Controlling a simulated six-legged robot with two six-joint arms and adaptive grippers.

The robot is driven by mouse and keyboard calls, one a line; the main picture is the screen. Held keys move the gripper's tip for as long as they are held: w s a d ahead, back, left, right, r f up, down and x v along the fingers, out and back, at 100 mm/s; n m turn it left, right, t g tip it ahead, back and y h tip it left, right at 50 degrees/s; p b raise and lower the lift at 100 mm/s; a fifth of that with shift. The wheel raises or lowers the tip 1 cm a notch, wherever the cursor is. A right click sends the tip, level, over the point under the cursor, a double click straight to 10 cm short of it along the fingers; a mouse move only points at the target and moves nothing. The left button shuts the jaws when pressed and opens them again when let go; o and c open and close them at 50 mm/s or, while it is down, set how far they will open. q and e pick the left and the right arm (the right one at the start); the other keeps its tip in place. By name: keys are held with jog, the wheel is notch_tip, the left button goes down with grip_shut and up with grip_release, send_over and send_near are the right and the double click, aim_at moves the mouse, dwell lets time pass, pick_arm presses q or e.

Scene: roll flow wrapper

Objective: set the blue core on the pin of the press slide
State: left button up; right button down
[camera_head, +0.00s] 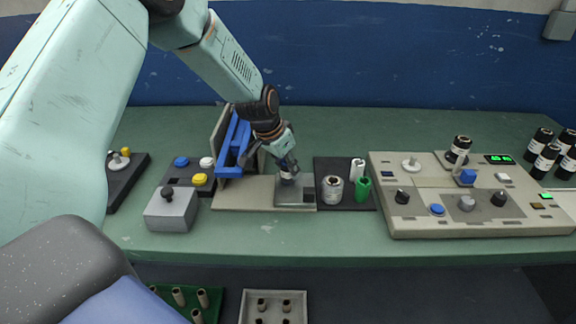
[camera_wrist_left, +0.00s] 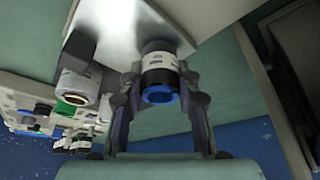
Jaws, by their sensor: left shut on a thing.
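My left gripper (camera_head: 288,172) is shut on the blue core, a dark and white cylinder with a blue ring at one end. The core (camera_wrist_left: 160,72) shows between the two fingers (camera_wrist_left: 160,98) in the left wrist view, its blue ring towards the camera. In the head view the core is mostly hidden by the fingers, low over the grey plate of the press slide (camera_head: 296,197). The plate (camera_wrist_left: 120,22) also shows behind the core in the wrist view. The pin is hidden; I cannot tell whether the core is around it. My right gripper is not in view.
A blue press frame (camera_head: 233,143) stands just left of the slide. A beige control console (camera_head: 440,222) stands further right. The front bench strip is clear.

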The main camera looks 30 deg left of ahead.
pick_arm(q)
jog(key=o, duration=1.2)
jog(key=shift+c, duration=0.2)
jog(key=o, duration=0.5)
notch_tip(320, 180, up, 8)
jog(key=p, duration=0.7)
jog(key=shift+p, duration=0.3)
jog(key=shift+f, duration=0.1)
